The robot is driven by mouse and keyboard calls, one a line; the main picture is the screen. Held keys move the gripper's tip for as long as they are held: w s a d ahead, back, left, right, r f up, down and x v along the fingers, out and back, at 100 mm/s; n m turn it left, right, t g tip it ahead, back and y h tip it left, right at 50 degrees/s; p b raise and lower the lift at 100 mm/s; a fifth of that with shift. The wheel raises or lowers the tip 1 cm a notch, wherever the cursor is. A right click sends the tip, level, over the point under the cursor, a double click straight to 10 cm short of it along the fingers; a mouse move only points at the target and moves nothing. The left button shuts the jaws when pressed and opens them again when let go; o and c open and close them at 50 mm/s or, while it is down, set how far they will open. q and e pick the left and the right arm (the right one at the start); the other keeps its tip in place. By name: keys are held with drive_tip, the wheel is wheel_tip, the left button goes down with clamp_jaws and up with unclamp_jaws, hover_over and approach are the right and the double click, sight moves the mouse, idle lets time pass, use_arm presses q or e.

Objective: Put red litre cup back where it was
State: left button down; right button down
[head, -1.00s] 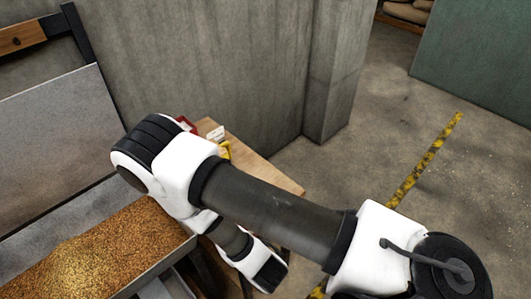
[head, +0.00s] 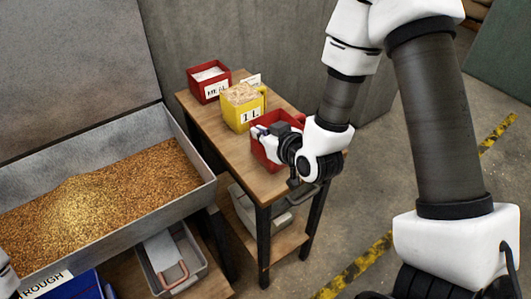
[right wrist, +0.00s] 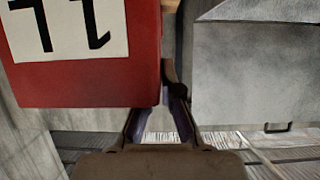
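The red litre cup (head: 266,154) is at the near right part of the wooden table, beside the yellow cup. Its red wall with an upside-down 1L label fills the upper left of the right wrist view (right wrist: 140,80). My right gripper (head: 260,131) is at the cup and covers part of it in the head view. In the right wrist view its fingers (right wrist: 162,112) close in beside the cup wall, apparently on its handle, which is mostly hidden. I cannot tell whether the cup's base touches the table.
The yellow 1 L cup (head: 240,108) and a red MEAL box (head: 208,84) stand on the wooden table (head: 200,118). A small white card (head: 251,80) is behind them. A trough (head: 200,197) of grain is at left. A grey bin (head: 172,262) is below it.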

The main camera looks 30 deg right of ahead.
drive_tip(key=shift+w+d+f+p, duration=0.15)
drive_tip(key=shift+w+d+p, duration=0.65)
drive_tip(key=shift+d, duration=0.35)
wheel_tip(320, 180, down, 4)
drive_tip(key=shift+r, duration=0.25)
drive_tip(key=shift+w, duration=0.15)
drive_tip(key=shift+f, duration=0.2)
drive_tip(key=c, duration=1.3)
unclamp_jaws()
drive_tip(key=shift+r, duration=0.1)
drive_tip(key=shift+c, duration=0.2)
